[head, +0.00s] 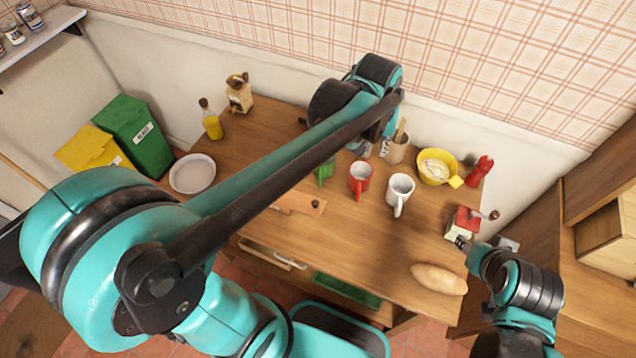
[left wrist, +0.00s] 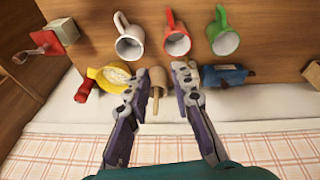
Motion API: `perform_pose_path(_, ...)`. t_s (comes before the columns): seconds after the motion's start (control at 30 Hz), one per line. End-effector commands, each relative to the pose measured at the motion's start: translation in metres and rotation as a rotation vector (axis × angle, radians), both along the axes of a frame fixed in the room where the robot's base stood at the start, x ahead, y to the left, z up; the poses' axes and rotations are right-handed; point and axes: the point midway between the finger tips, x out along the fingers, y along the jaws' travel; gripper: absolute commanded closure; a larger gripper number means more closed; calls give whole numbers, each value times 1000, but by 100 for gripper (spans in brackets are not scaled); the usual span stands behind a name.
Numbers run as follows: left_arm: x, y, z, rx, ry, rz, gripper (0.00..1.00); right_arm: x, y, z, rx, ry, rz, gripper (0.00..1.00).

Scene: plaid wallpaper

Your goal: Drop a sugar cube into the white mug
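The white mug (head: 400,190) stands on the wooden table, right of the red mug (head: 360,180); it also shows in the left wrist view (left wrist: 129,42). My left gripper (head: 372,148) is over the back of the table, behind the mugs. In the left wrist view its two fingers (left wrist: 158,72) are apart with nothing held between them. My right gripper (head: 463,242) is at the table's right edge, close to a cream box with a red top (head: 462,222); its fingers are too small to read. I cannot make out a sugar cube in either view.
A utensil pot (head: 397,150) stands near my left gripper. A yellow bowl with pale contents (head: 436,166) and a red mill (head: 481,170) are at back right. A green mug (head: 326,172) is left. Bread (head: 438,279) lies in front; the table between bread and mugs is clear.

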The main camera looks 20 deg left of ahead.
Motion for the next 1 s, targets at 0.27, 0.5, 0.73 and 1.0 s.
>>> perform_pose_path(0.27, -90, 56, 5, 39, -206, -66, 77, 0, 0, 0, 0, 0, 0, 60)
perform_pose_path(0.5, -136, 79, -15, 90, -331, -105, 77, 0, 0, 0, 0, 0, 0, 60)
perform_pose_path(0.73, -146, 83, -21, 107, -363, -117, 77, 0, 0, 0, 0, 0, 0, 60)
perform_pose_path(1.0, -145, 83, -25, 106, -362, -117, 77, 0, 0, -4, 0, 0, 0, 60)
